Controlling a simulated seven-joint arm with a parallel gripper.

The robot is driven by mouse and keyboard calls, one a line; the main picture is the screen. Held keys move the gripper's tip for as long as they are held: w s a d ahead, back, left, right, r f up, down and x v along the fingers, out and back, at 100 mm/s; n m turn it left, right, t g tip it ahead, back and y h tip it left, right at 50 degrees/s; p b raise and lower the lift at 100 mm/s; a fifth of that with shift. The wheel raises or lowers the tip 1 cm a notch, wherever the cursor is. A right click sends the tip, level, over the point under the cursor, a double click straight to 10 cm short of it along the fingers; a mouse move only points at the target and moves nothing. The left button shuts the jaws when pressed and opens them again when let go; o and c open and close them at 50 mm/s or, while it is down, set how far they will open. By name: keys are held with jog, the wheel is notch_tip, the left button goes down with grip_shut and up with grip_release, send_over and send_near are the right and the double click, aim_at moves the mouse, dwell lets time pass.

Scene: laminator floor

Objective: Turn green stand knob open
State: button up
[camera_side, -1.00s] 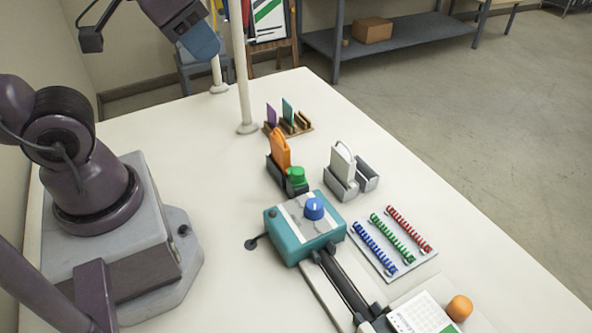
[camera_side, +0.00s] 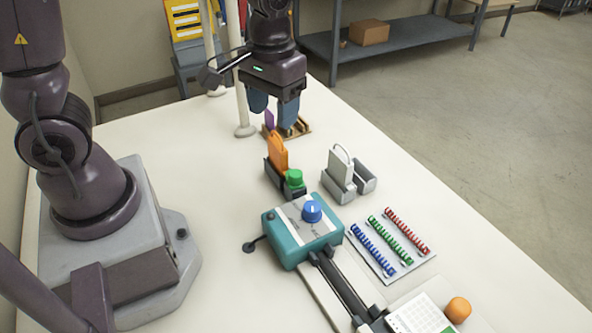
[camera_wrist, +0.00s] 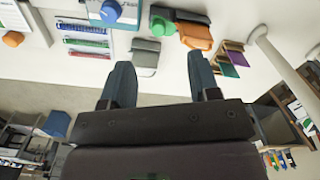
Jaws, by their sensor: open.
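The green knob (camera_side: 294,177) sits on the front of a dark stand (camera_side: 272,176) that holds an orange card-like piece (camera_side: 278,151) upright. In the wrist view the green knob (camera_wrist: 163,27) shows near the top, beside the orange piece (camera_wrist: 196,36). My gripper (camera_side: 272,112) is open and empty, fingers pointing down, above and behind the stand, near the small wooden rack. In the wrist view its two blue fingers (camera_wrist: 160,85) are apart with nothing between them. The knob's marking is too small to read.
A teal machine with a blue knob (camera_side: 312,211) stands in front of the green knob. A grey stand with a white piece (camera_side: 341,166) is to its right. A wooden rack (camera_side: 297,128) and a white post (camera_side: 243,100) stand behind. Coloured coils (camera_side: 390,240) lie at the right.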

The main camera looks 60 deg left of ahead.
aim_at(296, 172)
jog(key=w+f+n, duration=0.1)
jog(key=f, duration=0.4)
jog(key=w+f+n, duration=0.2)
jog(key=f, duration=0.4)
jog(key=w+f+n, duration=0.1)
jog(key=f+n, duration=0.1)
jog(key=f, duration=0.3)
jog(key=shift+w+a+f, duration=0.3)
jog(key=shift+f, duration=0.1)
jog(key=c, duration=0.9)
